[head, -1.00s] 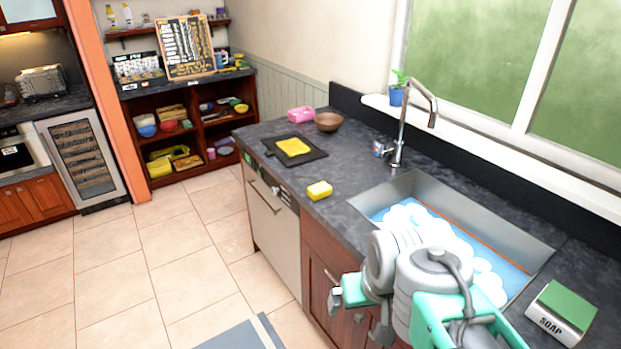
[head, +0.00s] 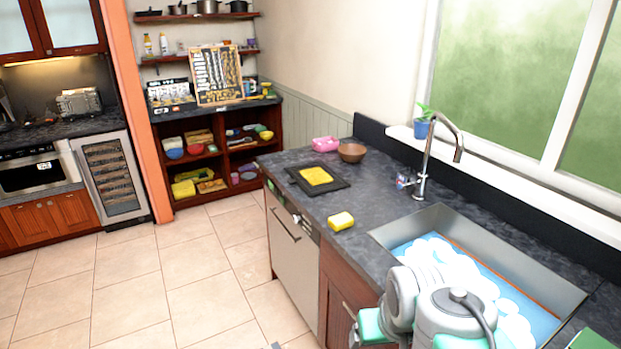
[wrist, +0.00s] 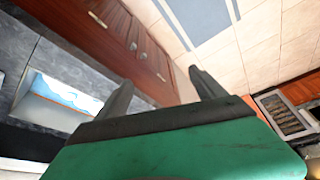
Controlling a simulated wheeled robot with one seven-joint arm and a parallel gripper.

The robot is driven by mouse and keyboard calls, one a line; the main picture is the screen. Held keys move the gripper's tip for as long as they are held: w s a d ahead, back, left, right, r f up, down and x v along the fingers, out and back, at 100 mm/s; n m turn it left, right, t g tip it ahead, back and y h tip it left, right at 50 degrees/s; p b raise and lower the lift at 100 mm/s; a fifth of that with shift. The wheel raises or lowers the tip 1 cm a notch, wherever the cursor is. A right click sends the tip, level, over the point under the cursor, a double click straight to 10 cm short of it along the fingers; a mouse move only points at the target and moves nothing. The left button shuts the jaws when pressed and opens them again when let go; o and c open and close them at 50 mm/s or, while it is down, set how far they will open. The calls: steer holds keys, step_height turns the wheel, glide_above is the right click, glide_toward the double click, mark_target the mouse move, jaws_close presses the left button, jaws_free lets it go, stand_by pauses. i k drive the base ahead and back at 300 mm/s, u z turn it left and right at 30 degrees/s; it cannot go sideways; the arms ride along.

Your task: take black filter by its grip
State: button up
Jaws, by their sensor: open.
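I cannot make out a black filter or its grip in either view. My gripper (wrist: 160,88) shows in the wrist view with its two dark fingers apart and nothing between them. It hangs in the air, with cabinet fronts and floor tiles behind it. In the head view my grey and teal arm is at the bottom right, in front of the sink, and the fingertips cannot be seen there.
A counter (head: 385,222) runs along the right with a foamy sink (head: 560,290), a tap (head: 423,180), a yellow sponge (head: 341,221) and a black mat (head: 298,179). The tiled floor (head: 170,290) is clear.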

mark_target(316, 179)
steer(key=u, duration=0.45)
steer(key=i, duration=1.25)
steer(key=u, duration=0.7)
steer(key=i, duration=2.25)
steer(key=z, duration=0.1)
